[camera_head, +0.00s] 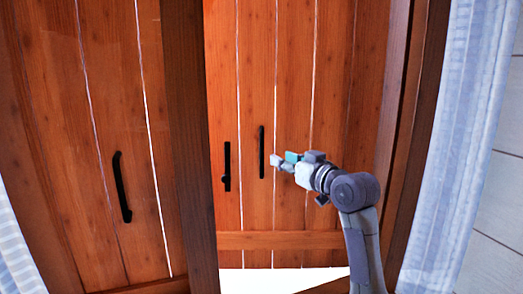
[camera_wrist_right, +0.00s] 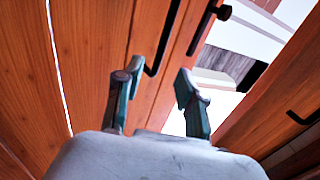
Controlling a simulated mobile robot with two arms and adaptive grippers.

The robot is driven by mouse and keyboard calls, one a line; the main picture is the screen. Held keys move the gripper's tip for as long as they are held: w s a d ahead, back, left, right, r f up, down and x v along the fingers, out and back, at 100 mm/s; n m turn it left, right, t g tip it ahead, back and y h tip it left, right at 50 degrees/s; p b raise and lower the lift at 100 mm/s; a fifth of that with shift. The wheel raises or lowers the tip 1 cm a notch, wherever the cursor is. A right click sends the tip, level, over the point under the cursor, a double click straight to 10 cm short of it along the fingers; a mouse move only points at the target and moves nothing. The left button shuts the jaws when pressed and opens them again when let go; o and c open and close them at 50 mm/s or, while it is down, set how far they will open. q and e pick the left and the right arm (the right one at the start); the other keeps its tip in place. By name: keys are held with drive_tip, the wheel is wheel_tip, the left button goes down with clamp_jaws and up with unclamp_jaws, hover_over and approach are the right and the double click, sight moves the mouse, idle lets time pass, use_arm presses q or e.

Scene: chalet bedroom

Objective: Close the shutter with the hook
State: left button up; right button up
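The wooden shutter (camera_head: 292,80) stands behind the dark post in the head view. It carries a black bar handle (camera_head: 262,152). Left of it is a black hook-like piece (camera_head: 227,167) with a small knob at its lower end. My right gripper (camera_head: 281,162) is just right of the handle, open and empty. In the right wrist view my right gripper (camera_wrist_right: 158,82) has its fingers spread. The handle's end (camera_wrist_right: 151,70) shows between the fingertips, apparently beyond them; contact cannot be told. The hook-like piece (camera_wrist_right: 207,22) lies further right. My left gripper is not in view.
Another wooden panel with a black handle (camera_head: 121,187) is at the left, beyond a dark wooden post (camera_head: 190,130). A bright gap (camera_head: 285,281) shows below the shutter. Blue-white curtains (camera_head: 465,130) hang at the right, with another at the lower left.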

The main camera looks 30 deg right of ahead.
sight(263, 150)
drive_tip(key=w+p, duration=0.2)
drive_tip(key=w, duration=0.7)
drive_tip(key=shift+w+a, duration=0.1)
drive_tip(key=shift+w, duration=0.2)
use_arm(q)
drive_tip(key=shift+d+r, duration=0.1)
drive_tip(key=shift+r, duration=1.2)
use_arm(e)
drive_tip(key=shift+w, duration=0.5)
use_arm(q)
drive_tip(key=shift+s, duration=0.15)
use_arm(e)
clamp_jaws()
